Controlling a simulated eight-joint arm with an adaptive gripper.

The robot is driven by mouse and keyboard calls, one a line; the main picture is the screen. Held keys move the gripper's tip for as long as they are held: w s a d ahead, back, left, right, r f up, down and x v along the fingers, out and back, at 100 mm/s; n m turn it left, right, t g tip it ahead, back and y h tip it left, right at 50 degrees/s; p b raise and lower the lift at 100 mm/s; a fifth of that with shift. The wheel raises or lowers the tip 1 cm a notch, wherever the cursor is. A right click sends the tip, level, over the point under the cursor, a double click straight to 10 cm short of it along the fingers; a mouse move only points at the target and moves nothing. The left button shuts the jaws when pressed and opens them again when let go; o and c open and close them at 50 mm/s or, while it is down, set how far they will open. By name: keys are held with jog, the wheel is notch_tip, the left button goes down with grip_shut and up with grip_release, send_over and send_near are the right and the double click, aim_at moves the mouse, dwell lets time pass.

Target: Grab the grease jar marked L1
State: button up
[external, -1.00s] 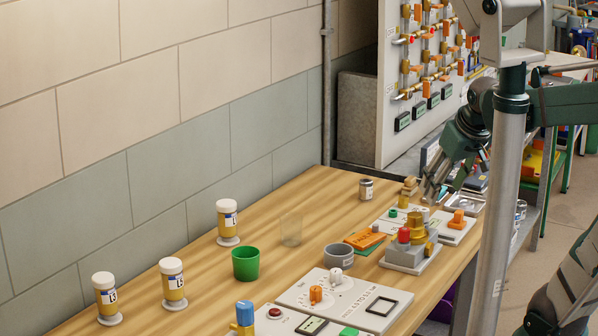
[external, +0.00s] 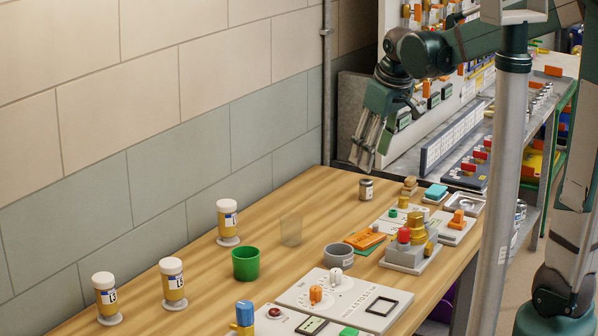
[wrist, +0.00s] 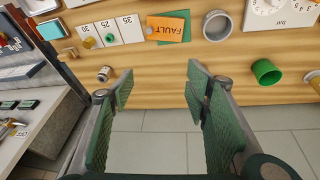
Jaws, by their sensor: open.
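Three grease jars with yellow bodies and white lids stand upright along the wall side of the bench in the external view. One is at the back (external: 228,221), one in the middle (external: 173,283) and one at the far left (external: 107,298). Each has a white label with dark marking; the far left one seems to read L3, and the others are too small to read surely. Part of a jar (wrist: 314,80) shows at the wrist view's right edge. My gripper (external: 363,152) is open and empty above the bench's far end, well away from the jars. It also frames the wrist view (wrist: 160,85).
A green cup (external: 245,264), a clear tumbler (external: 291,230) and a grey bowl (external: 338,256) stand near the jars. A small dark can (external: 366,190) is below my gripper. Control panels (external: 345,300) fill the front.

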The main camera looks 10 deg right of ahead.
jog(key=w+a+n+g+p, duration=0.1)
jog(key=w+a+n+p, duration=0.15)
jog(key=w+a, duration=0.4)
jog(key=n+g+p, duration=0.2)
jog(key=n+p, duration=0.1)
jog(key=p, duration=0.3)
send_over(226, 203)
jog(key=d, duration=0.9)
notch_tip(226, 203, down, 7)
jog(key=shift+n+g+h, duration=0.3)
jog(key=shift+n+h, duration=0.3)
jog(key=shift+n, duration=0.35)
jog(key=a+f, duration=0.1)
jog(key=a, duration=0.1)
jog(key=a+f+p, duration=0.1)
jog(key=a+f, duration=0.1)
jog(key=a, duration=0.1)
jog(key=a+f+p, duration=0.1)
jog(key=a, duration=0.2)
jog(key=shift+w+a+f, duration=0.1)
jog(key=shift+w+f, duration=0.05)
jog(key=shift+f, duration=0.15)
jog(key=shift+a+f, duration=0.35)
jog(key=shift+a, duration=0.05)
jog(key=shift+f, duration=1.3)
jog(key=shift+f, duration=2.55)
